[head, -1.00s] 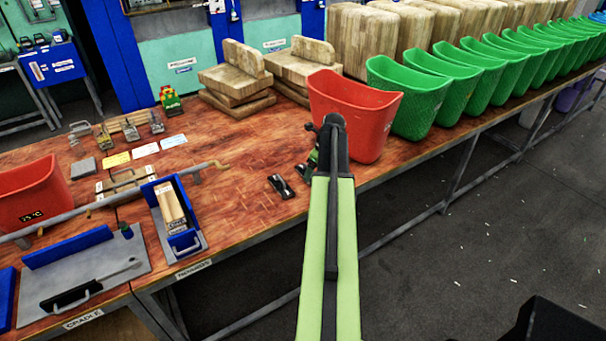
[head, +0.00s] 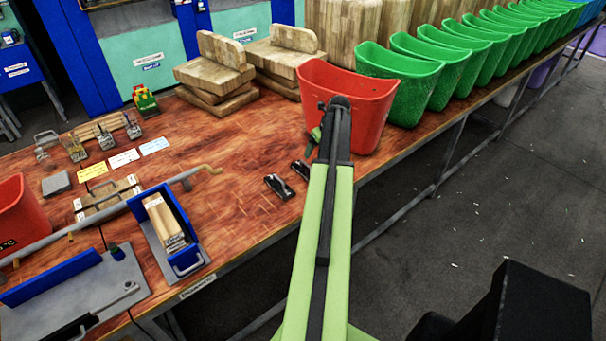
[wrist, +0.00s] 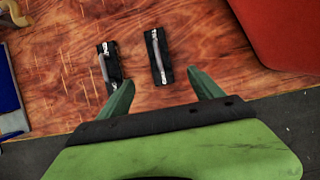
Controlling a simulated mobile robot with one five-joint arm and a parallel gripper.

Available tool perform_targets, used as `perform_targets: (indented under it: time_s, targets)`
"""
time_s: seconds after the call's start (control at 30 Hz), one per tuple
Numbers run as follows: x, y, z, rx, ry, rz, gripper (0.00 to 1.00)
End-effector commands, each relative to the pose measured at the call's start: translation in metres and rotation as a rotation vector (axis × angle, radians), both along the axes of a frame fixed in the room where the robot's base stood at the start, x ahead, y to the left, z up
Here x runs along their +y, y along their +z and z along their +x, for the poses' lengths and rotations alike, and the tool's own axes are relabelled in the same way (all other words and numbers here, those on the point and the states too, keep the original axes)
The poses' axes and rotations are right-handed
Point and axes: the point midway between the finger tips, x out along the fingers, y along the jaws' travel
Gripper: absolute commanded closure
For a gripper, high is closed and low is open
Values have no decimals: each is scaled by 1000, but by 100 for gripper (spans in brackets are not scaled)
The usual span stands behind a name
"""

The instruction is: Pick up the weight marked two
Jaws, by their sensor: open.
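No mark reading two is legible in either view. Two small black blocks with pale metal parts lie side by side on the wooden bench, the left one (head: 278,187) and the right one (head: 300,169). The wrist view also shows the left block (wrist: 109,68) and right block (wrist: 158,56); I cannot tell whether they are weights. Several small metal pieces with handles (head: 77,149) stand at the bench's left. My gripper (wrist: 161,77) is open and empty. Its green fingers appear below the blocks in the wrist view, the left fingertip overlapping the left block's lower end.
A red bin (head: 347,100) stands just right of the blocks, with green bins (head: 398,85) beyond. A blue holder (head: 160,235) with wooden pieces and a long metal bar (head: 90,217) are at left. Wooden blocks (head: 215,75) are stacked behind. Bare wood lies left of the black blocks.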

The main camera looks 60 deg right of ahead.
Motion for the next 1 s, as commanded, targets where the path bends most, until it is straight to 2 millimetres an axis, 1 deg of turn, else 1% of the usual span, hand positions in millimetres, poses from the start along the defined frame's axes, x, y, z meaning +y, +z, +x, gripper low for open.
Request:
perform_targets:
  time_s: [0.03,0.3,0.4,0.5,0.67,0.77,0.9,1.0]
  targets:
    - [-1,-20,5,0,2,0,25]
    - [-7,-77,29,1,6,0,25]
    - [-9,-94,37,1,6,0,25]
    - [-10,-100,41,1,6,0,25]
    - [-10,-99,42,0,6,0,25]
    - [-11,-110,45,0,6,0,25]
    - [-13,-135,52,0,8,0,25]
    - [-15,-148,58,0,8,0,25]
